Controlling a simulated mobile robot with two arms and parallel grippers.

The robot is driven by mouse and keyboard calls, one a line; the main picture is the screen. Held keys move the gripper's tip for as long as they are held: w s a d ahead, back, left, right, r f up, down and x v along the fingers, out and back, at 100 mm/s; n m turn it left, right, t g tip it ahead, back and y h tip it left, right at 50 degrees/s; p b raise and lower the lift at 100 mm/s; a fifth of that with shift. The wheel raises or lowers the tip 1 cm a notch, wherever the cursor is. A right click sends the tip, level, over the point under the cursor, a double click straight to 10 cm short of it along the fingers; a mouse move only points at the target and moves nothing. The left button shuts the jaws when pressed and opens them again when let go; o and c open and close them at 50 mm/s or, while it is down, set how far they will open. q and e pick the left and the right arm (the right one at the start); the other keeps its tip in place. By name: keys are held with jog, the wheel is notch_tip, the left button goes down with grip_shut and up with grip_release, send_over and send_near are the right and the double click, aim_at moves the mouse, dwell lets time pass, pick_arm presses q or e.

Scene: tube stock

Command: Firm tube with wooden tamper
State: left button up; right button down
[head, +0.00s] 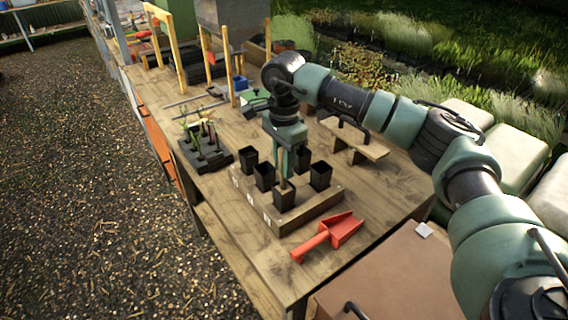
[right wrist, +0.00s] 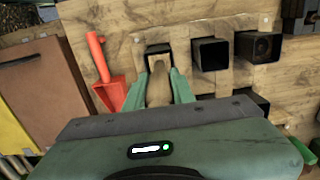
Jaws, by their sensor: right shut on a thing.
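My right gripper (head: 286,172) points down over the wooden rack and is shut on the wooden tamper (head: 284,184). The tamper's lower end is at the mouth of the nearest black square tube (head: 284,200); how deep it reaches inside is hidden. In the right wrist view, the tamper (right wrist: 158,86) stands between my green fingers (right wrist: 160,92), with the same tube (right wrist: 157,49) just beyond it. Other black tubes (head: 320,175) stand in the rack (head: 297,216), apart from the gripper. My left gripper is not in view.
A red scoop (head: 328,236) lies right of the rack near the bench's (head: 372,207) front end. A black tray with seedlings (head: 207,155) stands to the left. Bare bench lies between board and scoop.

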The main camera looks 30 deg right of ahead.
jog(key=shift+s+f+b, duration=0.1)
jog(key=shift+f+b, duration=0.2)
jog(key=shift+f, duration=0.1)
dwell(1.0)
jog(key=shift+r, duration=0.1)
jog(key=shift+r+p, duration=0.6)
jog(key=shift+r, duration=0.1)
jog(key=shift+r+p, duration=2.9)
jog(key=shift+r, duration=1.9)
